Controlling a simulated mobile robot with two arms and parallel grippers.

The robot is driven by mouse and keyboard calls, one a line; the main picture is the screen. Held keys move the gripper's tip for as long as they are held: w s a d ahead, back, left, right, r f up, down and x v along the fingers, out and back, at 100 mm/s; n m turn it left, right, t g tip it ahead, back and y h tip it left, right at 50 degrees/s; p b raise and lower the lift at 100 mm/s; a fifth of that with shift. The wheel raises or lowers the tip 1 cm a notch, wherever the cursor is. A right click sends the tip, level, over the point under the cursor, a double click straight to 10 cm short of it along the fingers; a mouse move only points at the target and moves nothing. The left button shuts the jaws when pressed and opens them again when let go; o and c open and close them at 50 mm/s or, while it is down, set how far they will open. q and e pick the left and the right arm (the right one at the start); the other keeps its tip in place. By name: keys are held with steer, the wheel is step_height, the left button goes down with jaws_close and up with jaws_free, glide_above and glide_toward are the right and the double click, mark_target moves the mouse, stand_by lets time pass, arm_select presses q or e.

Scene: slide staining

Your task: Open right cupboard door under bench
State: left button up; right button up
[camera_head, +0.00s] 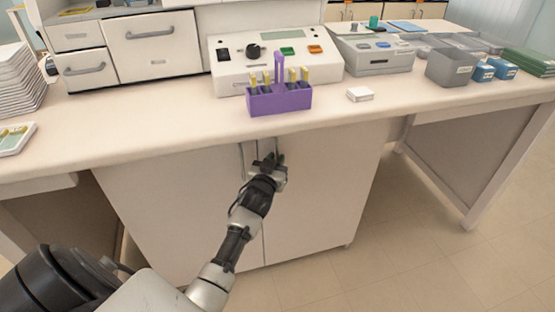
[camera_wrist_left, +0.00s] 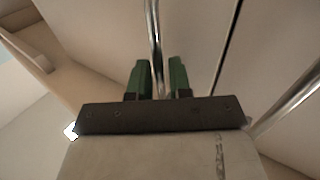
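The cupboard under the bench has two pale doors, a left door (camera_head: 170,210) and a right door (camera_head: 325,195), both looking closed. A vertical metal handle (camera_head: 241,160) is on the left door near the seam. My left gripper (camera_head: 270,160) is at the right door's handle, at the top of the door, and partly hides it. In the left wrist view, the green fingertips (camera_wrist_left: 161,75) stand apart on either side of a handle bar (camera_wrist_left: 154,35), with a small gap visible. The other handle (camera_wrist_left: 290,98) is across the door seam. My right gripper is not in view.
The bench top (camera_head: 180,118) overhangs the doors. On it stand a purple rack (camera_head: 280,102) near the front edge, a white control unit (camera_head: 235,75) and a small white box (camera_head: 360,94). The floor (camera_head: 400,250) right of the cupboard is clear.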

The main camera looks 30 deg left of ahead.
arm_select(q)
steer(key=shift+w+a, duration=0.2)
steer(key=shift+w, duration=0.5)
jaws_close()
